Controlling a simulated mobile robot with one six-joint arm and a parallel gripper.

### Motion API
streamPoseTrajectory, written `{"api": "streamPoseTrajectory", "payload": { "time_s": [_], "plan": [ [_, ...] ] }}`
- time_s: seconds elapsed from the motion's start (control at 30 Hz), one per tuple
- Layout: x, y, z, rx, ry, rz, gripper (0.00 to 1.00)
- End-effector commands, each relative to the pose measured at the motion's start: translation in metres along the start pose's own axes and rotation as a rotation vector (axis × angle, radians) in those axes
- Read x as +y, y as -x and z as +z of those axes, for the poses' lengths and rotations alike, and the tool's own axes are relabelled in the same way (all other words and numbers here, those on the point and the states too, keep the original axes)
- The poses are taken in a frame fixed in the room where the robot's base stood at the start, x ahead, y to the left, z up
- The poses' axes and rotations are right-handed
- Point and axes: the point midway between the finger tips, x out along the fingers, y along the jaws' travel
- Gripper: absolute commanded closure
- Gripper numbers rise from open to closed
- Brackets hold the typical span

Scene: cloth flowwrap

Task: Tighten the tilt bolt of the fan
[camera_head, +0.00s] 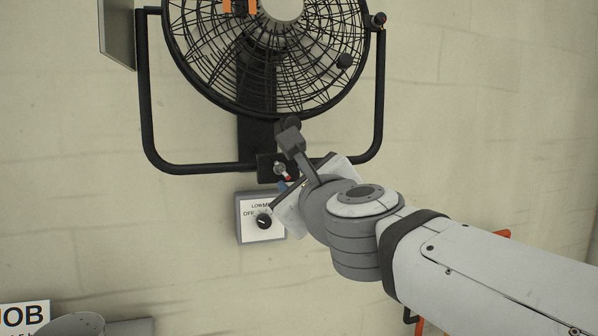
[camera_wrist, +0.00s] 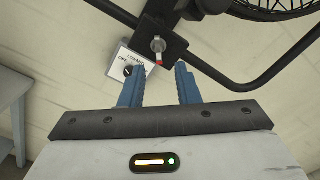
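The black wire-cage fan (camera_head: 265,60) hangs on the wall in a U-shaped yoke (camera_head: 148,120). I cannot tell which is the tilt bolt. My gripper (camera_wrist: 159,82) is open and empty, its blue fingers apart, just short of the silver bolt. In the head view my wrist mostly hides the fingers.
A switch box (camera_head: 245,228) with a dial (camera_head: 264,221) is on the wall below the bracket, close to my gripper. A panel (camera_head: 117,35) is at upper left. A JOB sign (camera_head: 22,315) and a grey round container (camera_head: 72,326) are at lower left. An orange-red object (camera_head: 420,325) is partly behind my arm.

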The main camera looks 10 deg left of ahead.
Motion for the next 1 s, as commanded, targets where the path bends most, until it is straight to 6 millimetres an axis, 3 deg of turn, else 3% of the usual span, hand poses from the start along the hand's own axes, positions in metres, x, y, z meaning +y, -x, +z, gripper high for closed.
{"api": "streamPoseTrajectory", "payload": {
  "time_s": [0.2,0.57,0.7,0.77,0.87,1.0],
  "plan": [
    [-0.001,0.020,0.001,0.000,0.000,-0.001,0.71],
    [-0.001,0.022,0.000,0.001,0.005,0.000,0.71],
    [-0.005,0.022,-0.008,0.014,0.153,0.035,0.71],
    [-0.007,0.023,-0.019,0.029,0.301,0.078,0.71],
    [-0.006,0.031,-0.051,0.071,0.631,0.209,0.71],
    [0.000,0.065,-0.122,0.134,1.094,0.513,0.71]
  ]
}}
